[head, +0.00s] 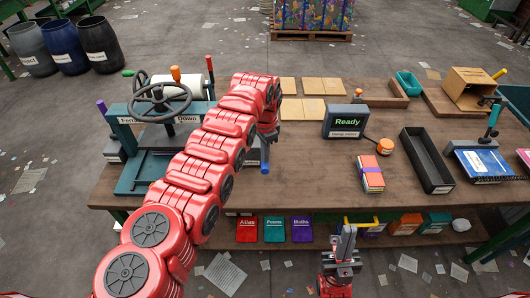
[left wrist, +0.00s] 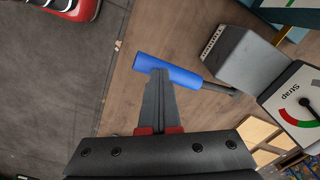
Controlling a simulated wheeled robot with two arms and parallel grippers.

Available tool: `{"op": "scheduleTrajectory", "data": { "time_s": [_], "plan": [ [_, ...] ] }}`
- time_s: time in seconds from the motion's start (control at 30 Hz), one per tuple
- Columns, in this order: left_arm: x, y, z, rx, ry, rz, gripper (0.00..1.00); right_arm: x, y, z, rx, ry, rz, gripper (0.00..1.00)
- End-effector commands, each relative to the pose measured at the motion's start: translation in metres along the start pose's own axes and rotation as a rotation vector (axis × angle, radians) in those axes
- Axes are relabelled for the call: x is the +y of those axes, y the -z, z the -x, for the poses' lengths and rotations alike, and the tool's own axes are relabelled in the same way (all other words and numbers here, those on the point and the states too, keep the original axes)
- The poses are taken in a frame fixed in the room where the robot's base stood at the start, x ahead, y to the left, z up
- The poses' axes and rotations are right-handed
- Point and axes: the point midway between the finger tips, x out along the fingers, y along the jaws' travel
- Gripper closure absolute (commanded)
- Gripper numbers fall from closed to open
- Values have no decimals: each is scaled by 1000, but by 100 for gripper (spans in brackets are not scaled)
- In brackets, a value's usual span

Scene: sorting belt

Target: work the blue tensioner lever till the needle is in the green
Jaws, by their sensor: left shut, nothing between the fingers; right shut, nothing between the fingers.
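The blue lever handle (left wrist: 168,70) lies just past my left fingertips in the left wrist view, on a dark rod from a grey block (left wrist: 244,62). In the head view only its blue end (head: 265,167) shows below my left wrist. My left gripper (left wrist: 158,76) is shut and empty, its tips at the handle; I cannot tell whether they touch. The Strap gauge (left wrist: 297,96) has red and green arcs. My right gripper (head: 346,232) is shut and empty before the table.
A teal press (head: 130,158) with a handwheel stands left of my left arm. A Ready display (head: 346,121), an orange knob (head: 385,146), a book stack (head: 370,173) and a black tray (head: 427,160) sit on the wooden table (head: 310,185). Its front middle is clear.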

Motion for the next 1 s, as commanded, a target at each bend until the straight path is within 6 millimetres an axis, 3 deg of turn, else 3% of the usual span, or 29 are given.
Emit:
{"op": "scheduleTrajectory", "data": {
  "time_s": [0.7,1.0],
  "plan": [
    [-1,0,78,2,2,1,100,1,2,-14,0,0,0,100],
    [0,0,79,1,0,0,100,1,2,-14,0,0,0,100]
  ]
}}
